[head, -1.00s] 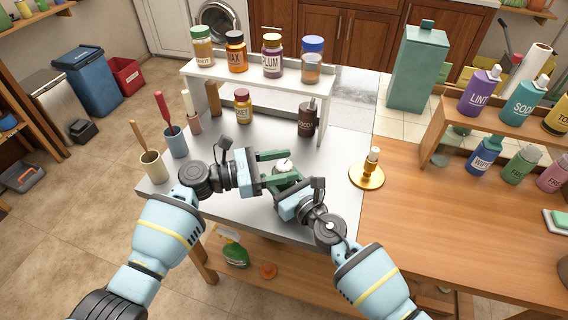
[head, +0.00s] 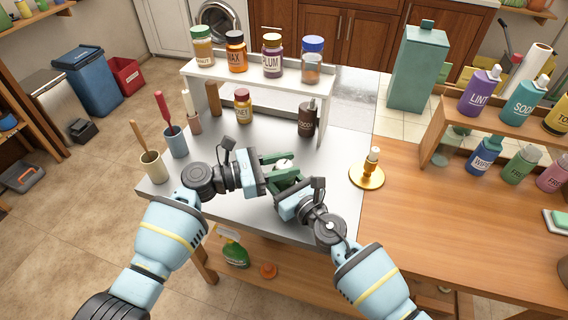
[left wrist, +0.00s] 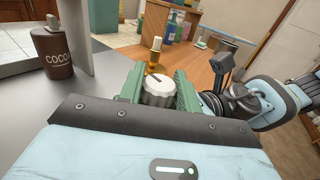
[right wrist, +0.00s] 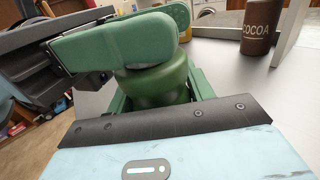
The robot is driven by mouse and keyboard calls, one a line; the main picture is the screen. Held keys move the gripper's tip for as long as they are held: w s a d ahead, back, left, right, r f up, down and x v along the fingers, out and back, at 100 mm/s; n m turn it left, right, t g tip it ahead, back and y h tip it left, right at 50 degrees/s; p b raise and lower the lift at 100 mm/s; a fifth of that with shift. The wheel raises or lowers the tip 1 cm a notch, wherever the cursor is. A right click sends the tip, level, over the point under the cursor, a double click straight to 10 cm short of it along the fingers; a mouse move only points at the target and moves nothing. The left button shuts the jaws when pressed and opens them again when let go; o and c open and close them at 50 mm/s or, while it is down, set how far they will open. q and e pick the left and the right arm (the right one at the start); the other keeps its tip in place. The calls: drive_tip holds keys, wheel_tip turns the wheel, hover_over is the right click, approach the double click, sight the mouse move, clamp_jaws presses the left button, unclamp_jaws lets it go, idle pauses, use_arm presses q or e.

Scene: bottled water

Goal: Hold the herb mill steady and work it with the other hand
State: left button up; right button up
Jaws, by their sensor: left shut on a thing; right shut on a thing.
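The herb mill has a green body (right wrist: 155,84) and a pale ribbed knob (left wrist: 160,92) with a dark mark on top. The knob also shows in the head view (head: 284,164). My left gripper (left wrist: 160,88) is shut on the knob from the left, its green fingers on either side. My right gripper (right wrist: 155,96) is shut on the green body lower down. In the right wrist view the left gripper's fingers cross above the body. The mill looks upright over the grey counter; its base is hidden by the grippers.
A brown cocoa jar (head: 308,118) and a small orange jar (head: 243,107) stand behind, near a white shelf (head: 268,82) of jars. Utensil cups (head: 152,166) stand at left. Bare counter lies between.

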use_arm(q)
drive_tip(key=shift+n+t+y, duration=1.1)
drive_tip(key=shift+n+t, duration=0.3)
drive_tip(key=shift+t, duration=0.5)
drive_tip(key=shift+n+t+y, duration=1.1)
drive_tip(key=shift+n+t, duration=0.3)
drive_tip(key=shift+t, duration=0.5)
drive_tip(key=o, duration=1)
drive_tip(key=shift+c, duration=0.2)
drive_tip(key=shift+s+a, duration=0.1)
drive_tip(key=v, duration=1.1)
drive_tip(key=shift+s+a, duration=0.2)
drive_tip(key=shift+s, duration=0.15)
drive_tip(key=shift+o, duration=0.2)
